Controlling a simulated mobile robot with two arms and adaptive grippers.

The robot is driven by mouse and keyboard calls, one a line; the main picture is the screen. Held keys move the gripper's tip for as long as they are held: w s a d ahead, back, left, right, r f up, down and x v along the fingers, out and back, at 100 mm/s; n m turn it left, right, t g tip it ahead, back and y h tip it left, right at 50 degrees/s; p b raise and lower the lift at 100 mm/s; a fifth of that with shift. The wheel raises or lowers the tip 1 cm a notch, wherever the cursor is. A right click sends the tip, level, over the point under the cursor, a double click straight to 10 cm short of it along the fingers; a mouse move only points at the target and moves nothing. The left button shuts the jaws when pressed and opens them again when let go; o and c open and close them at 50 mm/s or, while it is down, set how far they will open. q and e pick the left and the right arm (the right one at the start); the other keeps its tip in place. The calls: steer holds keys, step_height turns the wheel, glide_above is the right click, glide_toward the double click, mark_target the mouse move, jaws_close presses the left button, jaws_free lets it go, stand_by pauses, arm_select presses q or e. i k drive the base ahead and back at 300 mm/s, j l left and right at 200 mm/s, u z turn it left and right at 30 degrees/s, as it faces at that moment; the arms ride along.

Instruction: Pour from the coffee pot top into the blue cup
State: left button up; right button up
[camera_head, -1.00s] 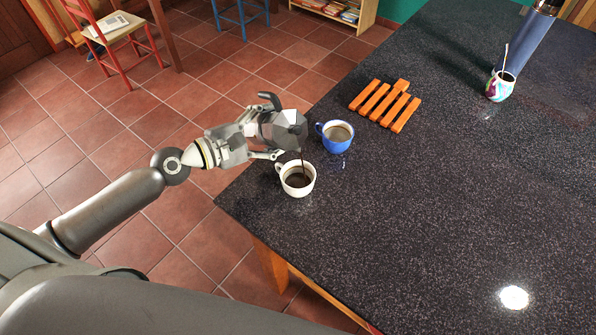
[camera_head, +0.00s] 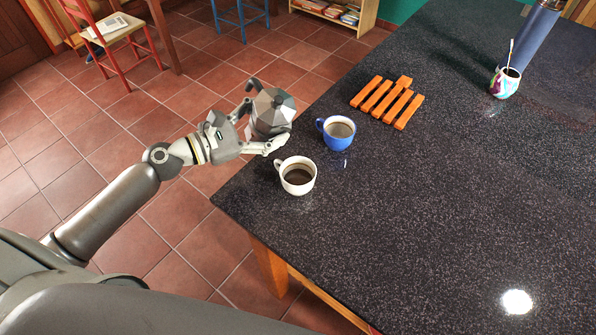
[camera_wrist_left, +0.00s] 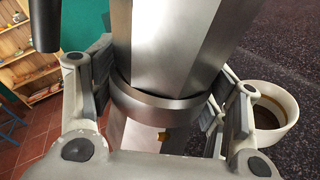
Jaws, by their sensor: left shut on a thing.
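My left gripper (camera_head: 252,131) is shut on the metal coffee pot top (camera_head: 271,110), which it holds in the air at the table's left edge. The pot is close to upright, and no stream shows from it. In the left wrist view the pot (camera_wrist_left: 165,45) stands between both fingers (camera_wrist_left: 160,105). The blue cup (camera_head: 338,136) stands on the table to the right of the pot, with brown liquid in it. A white cup (camera_head: 298,178) stands nearer, with dark coffee in it; it also shows in the left wrist view (camera_wrist_left: 262,118). My right gripper is not in view.
An orange slatted trivet (camera_head: 386,102) lies behind the blue cup. A colourful cup (camera_head: 505,84) with a stick in it stands at the back right, by a blue cylinder (camera_head: 533,38). The dark table's (camera_head: 430,220) middle and front are clear.

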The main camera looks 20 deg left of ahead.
mark_target(338, 132)
steer(key=i+j+z, duration=0.1)
steer(key=j+z, duration=0.25)
steer(key=i+j+z, duration=0.1)
steer(key=j+z, duration=0.2)
steer(key=j, duration=0.2)
